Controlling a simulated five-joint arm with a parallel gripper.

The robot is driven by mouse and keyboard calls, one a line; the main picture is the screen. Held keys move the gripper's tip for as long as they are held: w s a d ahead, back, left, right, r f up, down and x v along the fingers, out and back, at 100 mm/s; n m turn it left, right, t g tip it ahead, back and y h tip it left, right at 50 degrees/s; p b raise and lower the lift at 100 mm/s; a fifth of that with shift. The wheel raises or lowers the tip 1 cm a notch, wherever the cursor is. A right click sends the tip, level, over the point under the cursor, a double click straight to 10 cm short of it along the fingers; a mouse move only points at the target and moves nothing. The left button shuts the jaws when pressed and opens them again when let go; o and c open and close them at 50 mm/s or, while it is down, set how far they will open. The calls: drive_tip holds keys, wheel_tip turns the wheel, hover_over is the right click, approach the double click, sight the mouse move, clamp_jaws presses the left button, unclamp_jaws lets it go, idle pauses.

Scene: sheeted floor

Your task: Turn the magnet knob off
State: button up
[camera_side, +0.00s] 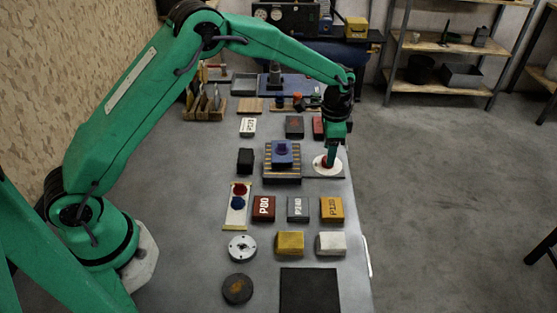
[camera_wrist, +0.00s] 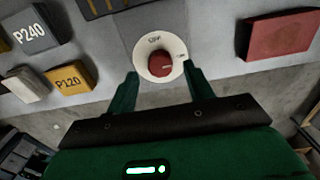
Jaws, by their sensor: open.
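The magnet knob (camera_side: 325,162) is red and sits on a round white dial (camera_side: 317,169) on a grey plate near the right edge of the table. In the wrist view the red knob (camera_wrist: 159,65) shows between my fingers, on the white dial (camera_wrist: 147,46). The dial reads OFF at its far side, and a second, smaller mark lies to the right. A pale line on the knob appears to point right, toward that mark. My gripper (camera_side: 331,158) is right over the dial in the side view. In the wrist view my gripper (camera_wrist: 160,70) is open, with one finger on each side of the knob; contact is unclear.
A striped plate (camera_side: 268,178) with a blue block (camera_side: 283,160) on it is left of the dial. Labelled blocks, including a yellow P120 block (camera_side: 332,210), stand nearer the camera. A red block (camera_wrist: 282,36) is right of the dial in the wrist view.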

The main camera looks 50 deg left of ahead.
drive_tip(key=shift+f, duration=1.4)
drive_tip(key=c, duration=1)
